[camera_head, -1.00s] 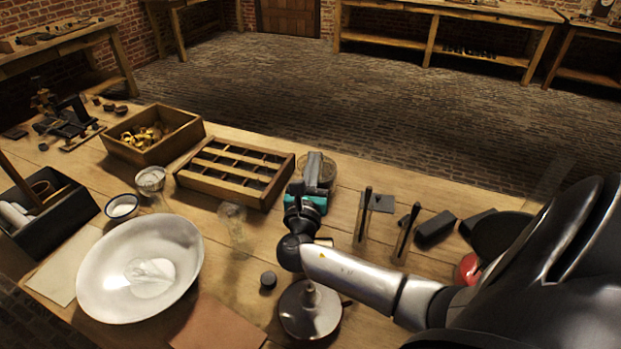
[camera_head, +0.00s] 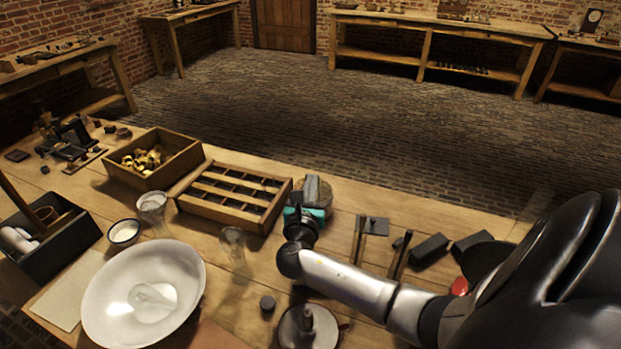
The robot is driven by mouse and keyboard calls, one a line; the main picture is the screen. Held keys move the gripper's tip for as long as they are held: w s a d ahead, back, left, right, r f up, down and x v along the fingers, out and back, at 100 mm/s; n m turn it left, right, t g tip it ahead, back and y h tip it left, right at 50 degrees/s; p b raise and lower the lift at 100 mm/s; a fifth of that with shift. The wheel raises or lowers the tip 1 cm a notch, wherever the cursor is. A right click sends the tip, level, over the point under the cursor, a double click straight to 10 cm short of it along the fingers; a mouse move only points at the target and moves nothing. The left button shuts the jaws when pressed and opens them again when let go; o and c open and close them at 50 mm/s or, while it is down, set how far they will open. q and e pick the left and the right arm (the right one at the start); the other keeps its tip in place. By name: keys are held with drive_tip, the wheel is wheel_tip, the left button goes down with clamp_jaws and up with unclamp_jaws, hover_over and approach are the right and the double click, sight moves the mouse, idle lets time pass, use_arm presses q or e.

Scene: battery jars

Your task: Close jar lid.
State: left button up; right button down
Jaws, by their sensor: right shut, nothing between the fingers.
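A clear glass jar (camera_head: 233,247) stands upright on the wooden table, left of my right arm. Another clear glass vessel (camera_head: 152,206) stands behind the white bowl. I cannot tell for certain which is the task's jar. A small dark round cap (camera_head: 267,303) lies on the table in front of the clear jar; whether it is the jar's lid is unclear. My right gripper (camera_head: 300,208) is shut and empty, at the right end of the compartment tray, in front of a grey block on a round object (camera_head: 316,192) that it partly hides. My left gripper is not in view.
A large white bowl (camera_head: 180,265) takes up the front left. The compartment tray (camera_head: 250,213) and a box of brass parts (camera_head: 184,158) stand behind. A round metal base with a post (camera_head: 308,325) stands in front.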

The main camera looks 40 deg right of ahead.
drive_tip(key=shift+w+d+r+g+y+p, duration=0.55)
drive_tip(key=shift+w+d+y+p, duration=0.25)
drive_tip(key=shift+p, duration=1.35)
drive_tip(key=shift+w+d+r+g+y+p, duration=0.55)
drive_tip(key=shift+d+p, duration=0.3)
drive_tip(key=shift+p, duration=1.25)
drive_tip(key=shift+w+d+g+y+p, duration=0.45)
drive_tip(key=shift+w+d+p, duration=0.1)
drive_tip(key=shift+p, duration=0.2)
drive_tip(key=w+d+f+g+y+b, duration=0.2)
drive_tip(key=w+d+f+b, duration=0.7)
drive_tip(key=b, duration=0.8)
drive_tip(key=shift+d+f, duration=0.7)
drive_tip(key=shift+f, duration=0.2)
drive_tip(key=shift+w, duration=0.1)
